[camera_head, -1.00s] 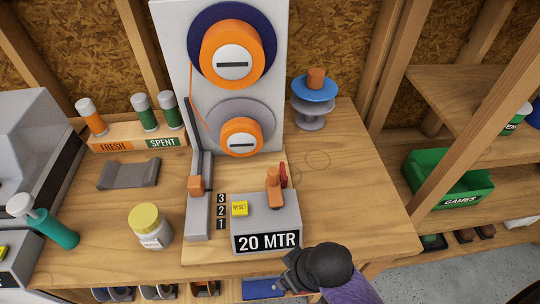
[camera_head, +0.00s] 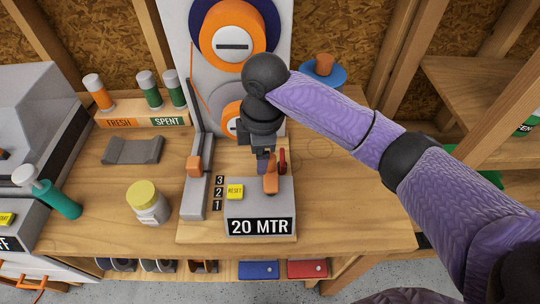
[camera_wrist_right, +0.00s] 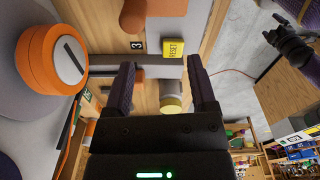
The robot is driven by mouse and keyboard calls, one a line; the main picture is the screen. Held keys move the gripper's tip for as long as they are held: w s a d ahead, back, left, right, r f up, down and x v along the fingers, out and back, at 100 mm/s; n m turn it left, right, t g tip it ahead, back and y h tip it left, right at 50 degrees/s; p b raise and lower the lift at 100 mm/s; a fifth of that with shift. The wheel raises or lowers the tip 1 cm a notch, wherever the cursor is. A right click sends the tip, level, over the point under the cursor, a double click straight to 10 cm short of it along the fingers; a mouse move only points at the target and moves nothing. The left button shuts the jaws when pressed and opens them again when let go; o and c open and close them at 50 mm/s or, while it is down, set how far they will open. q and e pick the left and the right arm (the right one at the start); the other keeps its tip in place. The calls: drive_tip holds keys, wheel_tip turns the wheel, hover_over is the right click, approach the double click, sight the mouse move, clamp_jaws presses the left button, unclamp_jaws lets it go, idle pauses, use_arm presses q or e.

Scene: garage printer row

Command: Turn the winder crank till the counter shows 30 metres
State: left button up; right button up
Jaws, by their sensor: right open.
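The winder's grey counter box (camera_head: 260,205) stands on the bench and its display (camera_head: 260,226) reads 20 MTR. The orange crank handle (camera_head: 271,180) rises from its top. My right gripper (camera_head: 262,163) points down just behind the handle, its jaws partly hidden. In the right wrist view my right gripper (camera_wrist_right: 162,75) is open and empty. The orange handle (camera_wrist_right: 133,15) shows at the top edge there, outside the fingers. The yellow reset button (camera_head: 235,191) is left of the crank. My left gripper (camera_wrist_right: 292,42) shows small at upper right of the wrist view.
The winder panel holds an orange upper spool (camera_head: 234,45) and a lower one mostly behind my arm. A grey arm with an orange block (camera_head: 194,166) and a yellow-lidded jar (camera_head: 147,203) are at left.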

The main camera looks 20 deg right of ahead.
sight(271, 173)
drive_tip(key=shift+h, duration=0.4)
drive_tip(key=w+d+r, duration=0.2)
drive_tip(key=r, duration=0.1)
drive_tip(key=shift+d+r, duration=0.3)
drive_tip(key=shift+d, duration=0.05)
wheel_tip(271, 173, down, 9)
drive_tip(key=b, duration=0.2)
drive_tip(key=shift+f+b, duration=0.1)
drive_tip(key=shift+b, duration=0.25)
drive_tip(key=shift+f, duration=0.2)
use_arm(q)
drive_tip(key=f, duration=0.2)
drive_tip(key=shift+s+d+f, duration=0.1)
drive_tip(key=shift+s+f, duration=0.1)
drive_tip(key=shift+f, duration=0.15)
use_arm(e)
clamp_jaws()
